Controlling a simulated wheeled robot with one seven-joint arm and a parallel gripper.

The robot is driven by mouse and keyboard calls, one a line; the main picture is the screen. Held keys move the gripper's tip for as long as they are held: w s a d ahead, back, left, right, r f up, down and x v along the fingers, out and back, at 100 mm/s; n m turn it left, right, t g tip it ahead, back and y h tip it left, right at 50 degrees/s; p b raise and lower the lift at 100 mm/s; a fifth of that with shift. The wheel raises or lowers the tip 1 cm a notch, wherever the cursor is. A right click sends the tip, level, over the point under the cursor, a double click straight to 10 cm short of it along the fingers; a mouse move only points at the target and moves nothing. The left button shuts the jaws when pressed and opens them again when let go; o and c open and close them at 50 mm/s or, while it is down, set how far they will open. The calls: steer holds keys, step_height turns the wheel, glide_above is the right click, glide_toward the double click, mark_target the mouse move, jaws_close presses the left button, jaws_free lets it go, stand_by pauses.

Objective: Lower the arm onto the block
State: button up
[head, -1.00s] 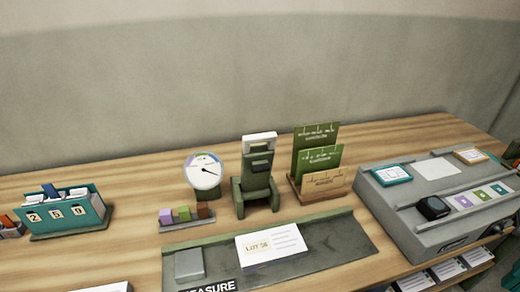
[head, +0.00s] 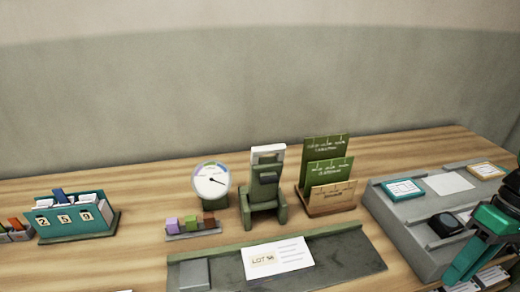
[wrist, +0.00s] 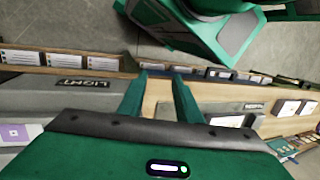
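A green upright stand with a hinged-looking top arm (head: 267,178) stands at the middle of the desk, with a white piece at its top. Small purple, green and brown blocks (head: 190,223) sit in a row on a low grey tray to its left. A plain grey block (head: 194,274) lies at the left end of the dark mat (head: 345,254). I cannot tell which block the task means. My gripper (wrist: 160,78) is open and empty in the wrist view, its two green fingers apart. In the head view, my green arm is at the right edge, far from the stand.
A white card (head: 290,258) marked LOT lies on the mat. A round dial (head: 212,181) stands left of the stand; a green card rack (head: 327,170) stands right. A teal number box (head: 75,220) is at left. A grey console (head: 410,215) with a black object (head: 445,224) fills the right.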

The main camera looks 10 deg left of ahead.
steer(key=a+n, duration=0.1)
steer(key=w+a+f+n+y, duration=0.1)
steer(key=n, duration=0.1)
steer(key=a+n+g, duration=0.1)
steer(key=shift+w+a+f, duration=0.15)
steer(key=shift+w+a, duration=0.2)
steer(key=shift+w, duration=0.05)
steer(key=n+g+y, duration=0.4)
steer(key=n+y, duration=0.9)
steer(key=n, duration=0.4)
glide_toward(253, 149)
steer(key=shift+w+d+f, duration=0.2)
steer(key=shift+w+d, duration=0.15)
steer(key=x, duration=1.1)
steer(key=shift+s+d, duration=0.1)
jaws_close()
